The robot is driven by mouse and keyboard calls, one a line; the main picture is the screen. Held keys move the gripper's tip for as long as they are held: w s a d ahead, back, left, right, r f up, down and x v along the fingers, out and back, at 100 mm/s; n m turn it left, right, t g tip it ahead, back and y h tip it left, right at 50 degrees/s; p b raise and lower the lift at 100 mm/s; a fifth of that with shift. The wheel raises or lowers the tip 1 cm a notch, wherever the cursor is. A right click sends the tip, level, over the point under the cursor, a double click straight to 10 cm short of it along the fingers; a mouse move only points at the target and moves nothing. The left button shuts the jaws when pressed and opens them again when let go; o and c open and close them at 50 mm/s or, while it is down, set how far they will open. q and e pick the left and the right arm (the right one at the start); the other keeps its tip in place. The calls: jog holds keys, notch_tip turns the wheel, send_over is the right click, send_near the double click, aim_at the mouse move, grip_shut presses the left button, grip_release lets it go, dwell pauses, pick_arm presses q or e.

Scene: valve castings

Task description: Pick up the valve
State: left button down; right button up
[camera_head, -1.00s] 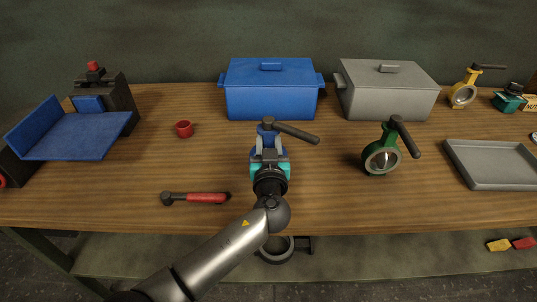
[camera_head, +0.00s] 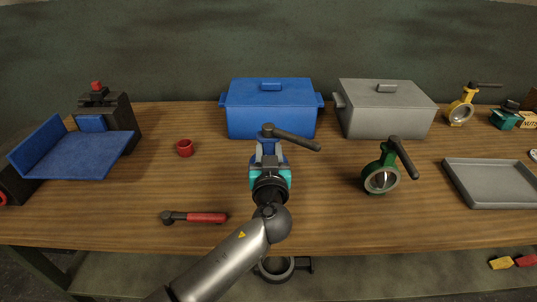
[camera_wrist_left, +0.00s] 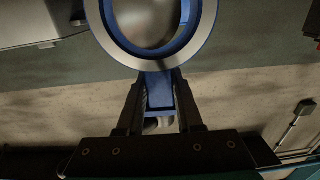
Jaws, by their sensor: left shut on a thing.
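The blue valve (camera_head: 297,140) with a dark lever handle is at the centre of the head view, mostly hidden behind my left gripper (camera_head: 268,162). In the left wrist view the valve's blue and metal ring (camera_wrist_left: 104,45) fills the top. Its blue neck sits between the two fingers of my left gripper (camera_wrist_left: 159,92), which is shut on it. The valve appears upright and raised; the gap to the table is hidden. A green valve (camera_head: 382,178) with a dark lever stands to the right, apart from the gripper. My right gripper is not in view.
A blue lidded box (camera_head: 270,112) and a grey lidded box (camera_head: 386,112) stand behind. A grey tray (camera_head: 490,182) and a yellow valve (camera_head: 461,112) are at right. A red-handled tool (camera_head: 195,217), red cup (camera_head: 184,147) and blue-bedded fixture (camera_head: 75,158) are at left.

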pick_arm(q)
notch_tip(320, 180, up, 17)
jog(key=p, duration=0.3)
jog(key=shift+f, duration=0.1)
